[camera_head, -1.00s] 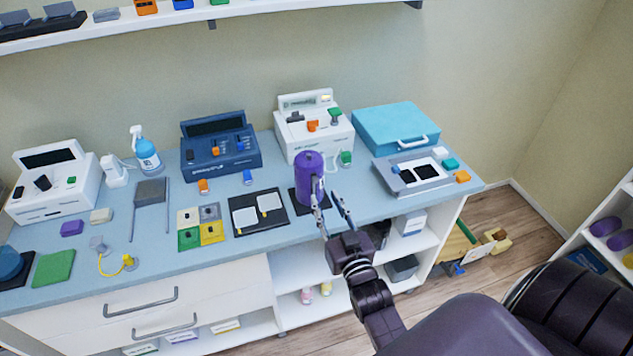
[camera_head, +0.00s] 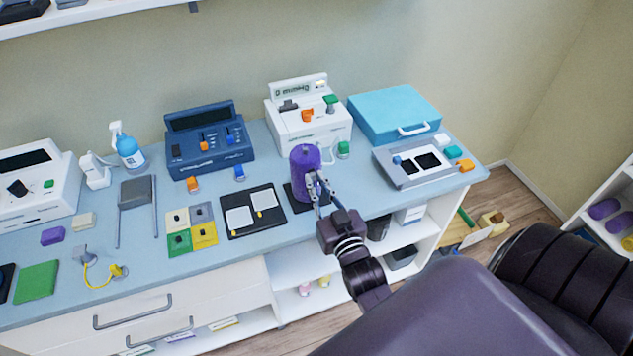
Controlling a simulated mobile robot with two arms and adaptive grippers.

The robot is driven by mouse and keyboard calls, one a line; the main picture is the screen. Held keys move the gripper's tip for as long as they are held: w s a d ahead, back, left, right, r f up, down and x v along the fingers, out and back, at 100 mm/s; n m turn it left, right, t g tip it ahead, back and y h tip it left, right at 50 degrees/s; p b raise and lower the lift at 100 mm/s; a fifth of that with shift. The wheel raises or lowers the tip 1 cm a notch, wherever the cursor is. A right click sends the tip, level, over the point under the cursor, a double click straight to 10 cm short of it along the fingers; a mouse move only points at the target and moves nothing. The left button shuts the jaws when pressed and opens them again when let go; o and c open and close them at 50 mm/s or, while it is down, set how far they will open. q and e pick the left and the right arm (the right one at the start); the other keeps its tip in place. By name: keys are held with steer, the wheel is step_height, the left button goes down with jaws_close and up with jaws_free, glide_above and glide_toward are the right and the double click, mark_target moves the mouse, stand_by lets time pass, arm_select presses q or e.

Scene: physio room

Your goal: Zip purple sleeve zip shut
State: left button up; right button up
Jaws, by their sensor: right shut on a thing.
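My left gripper is not in view.
A grey tray (camera_head: 418,163) and a teal case (camera_head: 394,113) are to the right.

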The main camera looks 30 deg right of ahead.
steer(key=shift+w, duration=0.15)
jaws_close()
steer(key=shift+f, duration=0.15)
step_height(320, 180, down, 8)
steer(key=b, duration=0.5)
steer(key=shift+f+b, duration=0.1)
steer(key=shift+b, duration=0.2)
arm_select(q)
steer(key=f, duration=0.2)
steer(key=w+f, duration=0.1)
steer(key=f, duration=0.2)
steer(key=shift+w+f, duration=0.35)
arm_select(e)
steer(key=shift+f, duration=0.4)
steer(key=o, duration=0.7)
jaws_free()
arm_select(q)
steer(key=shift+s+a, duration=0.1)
arm_select(e)
steer(key=shift+r, duration=0.25)
